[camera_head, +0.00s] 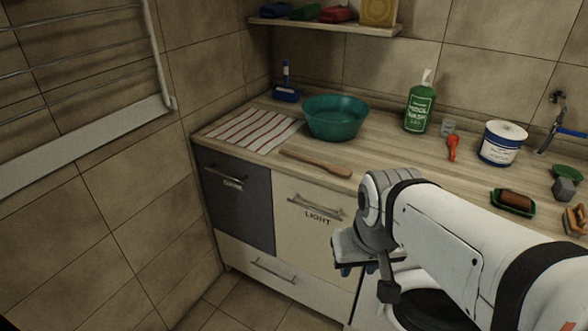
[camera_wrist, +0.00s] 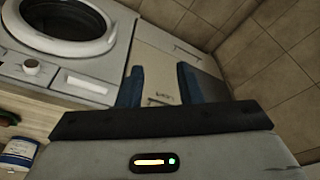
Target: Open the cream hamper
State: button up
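The cream hamper (camera_head: 300,235) is a cabinet front under the counter. It is marked LIGHT and has a metal bar handle (camera_head: 315,207) near its top. It looks shut. My gripper (camera_head: 357,270) is at its right side in the head view, with the blue fingertips pointing down and partly hidden behind my wrist. In the wrist view my gripper (camera_wrist: 158,85) has its two blue fingers apart with nothing between them. The cream front (camera_wrist: 160,55) shows beyond the fingers, tilted and turned over, with its handle and lettering partly visible between them.
A dark hamper (camera_head: 235,200) adjoins on the left, with a white drawer (camera_head: 275,273) below both. A washing machine (camera_wrist: 65,25) stands to the right, largely behind my arm. Tiled wall bounds the left.

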jog(key=n+t+y+b, duration=0.3)
jog(key=n+t+b, duration=1)
jog(key=n+b, duration=0.95)
send_near(314, 210)
jog(key=w+f+m+b, duration=0.1)
jog(key=w+m+b, duration=0.3)
jog(key=x, duration=0.6)
jog(key=shift+w+a, duration=0.35)
jog(key=shift+a, duration=0.1)
jog(key=shift+c, duration=0.2)
grip_shut()
